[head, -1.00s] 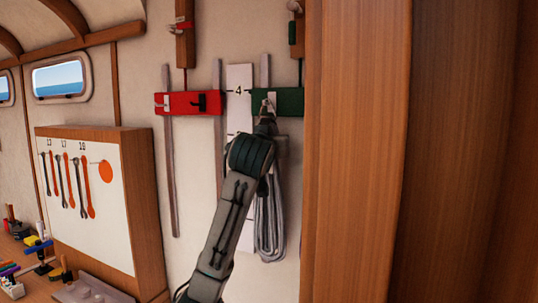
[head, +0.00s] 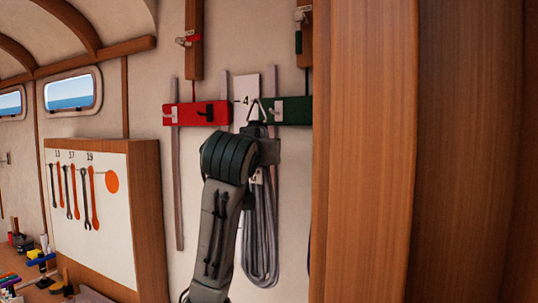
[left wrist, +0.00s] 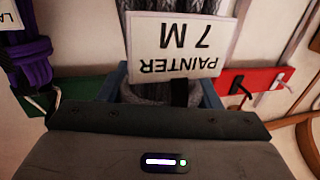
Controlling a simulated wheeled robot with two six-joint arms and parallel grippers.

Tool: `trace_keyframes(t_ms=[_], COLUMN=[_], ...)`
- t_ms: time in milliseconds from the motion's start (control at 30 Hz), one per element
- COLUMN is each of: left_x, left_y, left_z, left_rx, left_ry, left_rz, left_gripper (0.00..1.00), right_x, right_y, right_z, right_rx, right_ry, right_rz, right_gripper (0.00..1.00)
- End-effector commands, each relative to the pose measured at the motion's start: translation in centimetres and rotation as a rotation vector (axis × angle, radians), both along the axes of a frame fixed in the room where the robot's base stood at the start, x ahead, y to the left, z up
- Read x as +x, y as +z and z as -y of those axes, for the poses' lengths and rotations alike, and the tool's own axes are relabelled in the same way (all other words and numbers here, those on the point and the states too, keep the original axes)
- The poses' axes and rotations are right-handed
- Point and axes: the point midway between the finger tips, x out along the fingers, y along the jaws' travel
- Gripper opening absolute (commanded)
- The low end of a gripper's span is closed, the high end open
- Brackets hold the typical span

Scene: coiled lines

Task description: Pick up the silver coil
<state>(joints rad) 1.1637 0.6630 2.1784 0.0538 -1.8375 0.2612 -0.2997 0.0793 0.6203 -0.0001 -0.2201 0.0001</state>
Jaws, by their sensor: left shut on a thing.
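The silver coil (head: 262,245) is a long grey looped line hanging upright below my left gripper (head: 262,140) in the head view. My forearm and wrist hide part of its upper end. A small triangular loop stands above the gripper, beside and left of the white hook (head: 279,108) on the green board (head: 296,110); it looks clear of the hook. In the left wrist view my left gripper (left wrist: 163,94) is shut around the grey coil (left wrist: 150,91), whose white label (left wrist: 178,46) reads PAINTER 7 M upside down. My right gripper is not in view.
A red board (head: 190,113) with hooks is left of the green one. A purple coil (left wrist: 30,62) hangs close by in the left wrist view. A wooden panel (head: 365,150) borders the right. A tool board (head: 95,215) stands left.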

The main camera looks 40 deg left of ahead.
Motion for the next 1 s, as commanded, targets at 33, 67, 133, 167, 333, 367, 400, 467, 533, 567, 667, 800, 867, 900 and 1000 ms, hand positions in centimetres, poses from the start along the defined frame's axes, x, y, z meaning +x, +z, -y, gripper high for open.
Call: trace_keyframes(t_ms=[33, 67, 133, 167, 333, 367, 400, 467, 533, 567, 667, 800, 867, 900, 1000], left_x=[-1.1, -1.6, -2.7, -3.1, -5.2, -5.5, -5.9, -6.3, -6.5, -6.6, -7.0, -7.6, -7.9, -8.1, -8.5], left_y=[-0.1, 0.0, 0.0, -0.1, 0.5, 0.5, 0.5, 0.4, 0.4, 0.4, 0.5, 0.6, 0.5, 0.6, 0.4], left_z=[0.3, 0.5, 0.8, 1.0, 1.6, 1.7, 1.8, 1.9, 1.8, 1.9, 1.9, 2.1, 2.3, 2.3, 2.5], left_rx=[0.003, 0.003, 0.003, 0.003, 0.003, 0.004, 0.005, 0.004, 0.002, 0.002, 0.002, 0.003, 0.003, 0.003, 0.004], left_ry=[0.000, 0.000, 0.000, 0.000, 0.002, 0.002, 0.003, 0.003, 0.006, 0.006, 0.008, 0.009, 0.007, 0.007, 0.004], left_rz=[0.008, 0.008, 0.008, 0.006, 0.003, 0.002, 0.002, 0.000, 0.003, 0.003, 0.005, 0.006, 0.005, 0.005, 0.002], left_gripper=[0.00, 0.00, 0.00, 0.00, 0.00, 0.00, 0.00, 0.00, 0.00, 0.00, 0.00, 0.00, 0.00, 0.00, 0.00], right_x=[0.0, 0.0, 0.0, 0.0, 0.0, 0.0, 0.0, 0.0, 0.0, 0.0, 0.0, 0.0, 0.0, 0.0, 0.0], right_y=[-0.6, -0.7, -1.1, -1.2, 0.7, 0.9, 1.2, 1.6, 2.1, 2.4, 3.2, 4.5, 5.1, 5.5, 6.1], right_z=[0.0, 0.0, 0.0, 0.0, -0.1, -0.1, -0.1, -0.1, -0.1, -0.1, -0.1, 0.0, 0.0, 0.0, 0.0], right_rx=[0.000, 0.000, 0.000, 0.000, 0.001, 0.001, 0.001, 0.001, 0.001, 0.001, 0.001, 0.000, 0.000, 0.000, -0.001], right_ry=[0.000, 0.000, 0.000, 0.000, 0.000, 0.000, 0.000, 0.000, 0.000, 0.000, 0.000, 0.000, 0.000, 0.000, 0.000], right_rz=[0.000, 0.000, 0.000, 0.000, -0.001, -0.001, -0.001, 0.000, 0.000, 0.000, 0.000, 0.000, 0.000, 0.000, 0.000], right_gripper=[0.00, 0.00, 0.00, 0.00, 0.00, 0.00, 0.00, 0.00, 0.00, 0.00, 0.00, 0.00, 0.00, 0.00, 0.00])
